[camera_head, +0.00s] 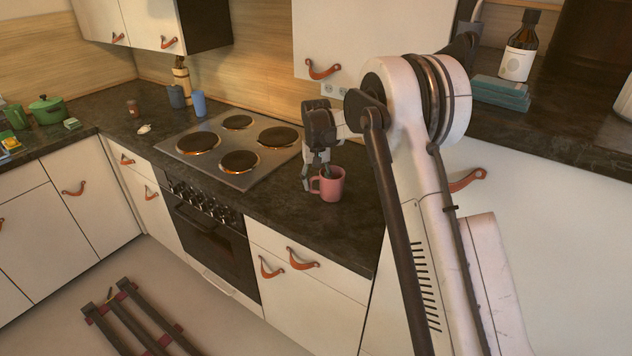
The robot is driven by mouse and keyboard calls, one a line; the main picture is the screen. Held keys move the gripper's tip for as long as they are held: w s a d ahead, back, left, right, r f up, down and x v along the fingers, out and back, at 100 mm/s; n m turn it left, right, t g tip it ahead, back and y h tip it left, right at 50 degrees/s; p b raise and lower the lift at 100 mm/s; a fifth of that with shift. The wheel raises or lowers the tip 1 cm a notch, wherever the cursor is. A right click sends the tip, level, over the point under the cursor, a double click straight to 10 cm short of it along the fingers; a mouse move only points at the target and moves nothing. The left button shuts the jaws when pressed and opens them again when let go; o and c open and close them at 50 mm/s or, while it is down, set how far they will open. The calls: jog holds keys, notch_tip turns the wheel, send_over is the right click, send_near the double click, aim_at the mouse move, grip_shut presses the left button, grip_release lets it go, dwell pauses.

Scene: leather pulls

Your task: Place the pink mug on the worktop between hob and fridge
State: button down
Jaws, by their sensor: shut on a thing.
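The pink mug (331,185) is upright at the worktop (346,218), on the stretch to the right of the hob (240,146). Its handle points left. My gripper (319,172) is over the mug from above and is shut on its left side, near the handle. The exact finger contact is partly hidden. I cannot tell for certain whether the mug's base touches the worktop. A tall white cabinet front (560,240), which may be the fridge, stands to the right, partly behind my arm.
A green pot (47,109) is at the far left. The worktop in front of the mug is clear.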

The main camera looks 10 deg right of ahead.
jog(key=shift+f, duration=0.1)
jog(key=c, duration=1.1)
grip_release()
